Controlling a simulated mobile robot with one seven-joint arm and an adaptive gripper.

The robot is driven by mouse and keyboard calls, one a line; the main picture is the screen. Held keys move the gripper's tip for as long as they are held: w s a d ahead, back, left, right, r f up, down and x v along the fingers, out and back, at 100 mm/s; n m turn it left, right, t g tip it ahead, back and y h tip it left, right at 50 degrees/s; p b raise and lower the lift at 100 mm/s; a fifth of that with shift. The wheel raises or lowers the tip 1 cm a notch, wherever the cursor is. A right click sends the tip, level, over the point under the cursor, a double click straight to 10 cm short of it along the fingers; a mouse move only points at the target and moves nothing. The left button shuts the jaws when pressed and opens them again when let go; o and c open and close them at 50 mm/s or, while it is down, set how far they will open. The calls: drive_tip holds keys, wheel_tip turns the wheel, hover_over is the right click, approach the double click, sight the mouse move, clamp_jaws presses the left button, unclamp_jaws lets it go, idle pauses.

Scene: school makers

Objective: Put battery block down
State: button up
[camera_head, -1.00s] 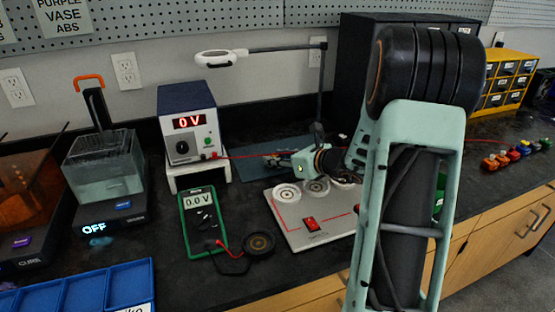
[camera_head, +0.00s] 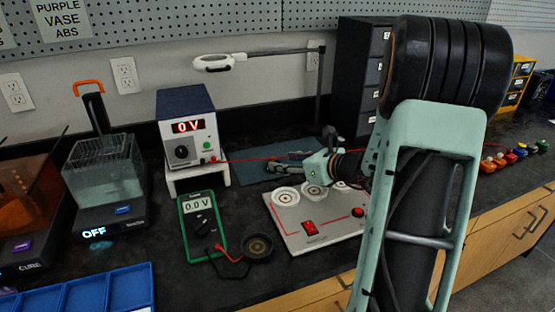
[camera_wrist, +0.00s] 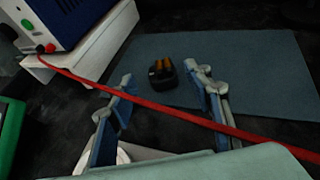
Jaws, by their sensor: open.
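The battery block, a small dark block with orange-brown cells on top (camera_wrist: 162,76), sits at the near edge of the blue-grey mat (camera_wrist: 235,75) in the wrist view. My gripper (camera_wrist: 160,82) is open, with one finger to each side of the block and dark gaps showing between them. Nothing is held. In the head view my gripper (camera_head: 288,167) is low over the mat, behind the circuit board; the block cannot be made out there.
A red lead (camera_wrist: 150,103) crosses in front of the block, from the power supply (camera_head: 187,125) on its white stand. The white circuit board (camera_head: 300,235), green multimeter (camera_head: 203,226) and black round coil (camera_head: 257,246) stand nearer. A lamp arm (camera_head: 265,50) reaches above.

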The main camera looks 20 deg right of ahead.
drive_tip(key=p+v, duration=0.1)
drive_tip(key=v, duration=0.6)
drive_tip(key=shift+s+r, duration=0.1)
drive_tip(key=shift+s, duration=0.1)
